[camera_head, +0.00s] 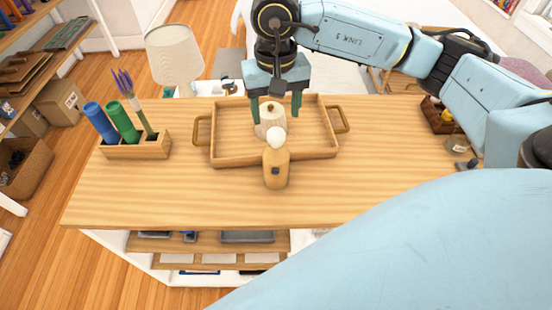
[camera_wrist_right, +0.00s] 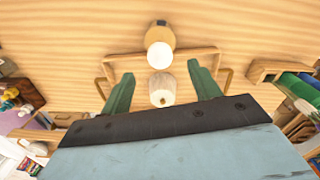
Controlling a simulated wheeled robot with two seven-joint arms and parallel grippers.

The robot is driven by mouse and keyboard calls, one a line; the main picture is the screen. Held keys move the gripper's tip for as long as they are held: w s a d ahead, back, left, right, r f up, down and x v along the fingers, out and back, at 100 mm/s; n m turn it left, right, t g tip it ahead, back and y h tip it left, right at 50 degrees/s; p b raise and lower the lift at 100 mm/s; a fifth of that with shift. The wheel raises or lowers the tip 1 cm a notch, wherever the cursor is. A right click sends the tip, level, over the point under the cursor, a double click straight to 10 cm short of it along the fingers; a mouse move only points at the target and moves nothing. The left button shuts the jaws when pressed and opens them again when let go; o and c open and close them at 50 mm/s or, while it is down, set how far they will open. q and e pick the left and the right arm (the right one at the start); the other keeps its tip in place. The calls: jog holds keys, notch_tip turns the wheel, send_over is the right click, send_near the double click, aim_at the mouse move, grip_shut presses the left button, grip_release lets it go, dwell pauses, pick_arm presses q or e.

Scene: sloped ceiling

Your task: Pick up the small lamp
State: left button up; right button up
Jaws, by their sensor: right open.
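A small wooden piece with a round white globe on top (camera_head: 276,168) stands on the table in front of the tray; it looks like a small lamp. It also shows in the wrist view (camera_wrist_right: 159,39). A cream tapered piece with a brown knob (camera_head: 269,122) stands in the wooden tray (camera_head: 222,146); I cannot tell whether it is a lamp. My right gripper (camera_head: 276,113) is open and points down over the tray, with its green fingers on either side of the cream piece. In the wrist view the cream piece (camera_wrist_right: 162,90) sits between the fingers, with gaps. My left gripper is out of view.
A wooden holder (camera_head: 140,150) with blue and green tubes stands on the left. A larger shaded lamp (camera_head: 175,55) stands behind the table. A dark box (camera_head: 437,118) and a small jar (camera_head: 457,146) are at the right. The table's front (camera_head: 200,208) is clear.

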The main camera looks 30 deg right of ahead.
aim_at(275, 128)
jog(key=shift+w+d+f+p, duration=0.15)
jog(key=shift+f+p, duration=0.2)
jog(key=shift+f, duration=1.25)
jog(key=shift+w+f+p, duration=0.1)
jog(key=shift+f+p, duration=0.2)
jog(key=shift+f, duration=1.25)
jog(key=shift+c, duration=0.3)
grip_shut()
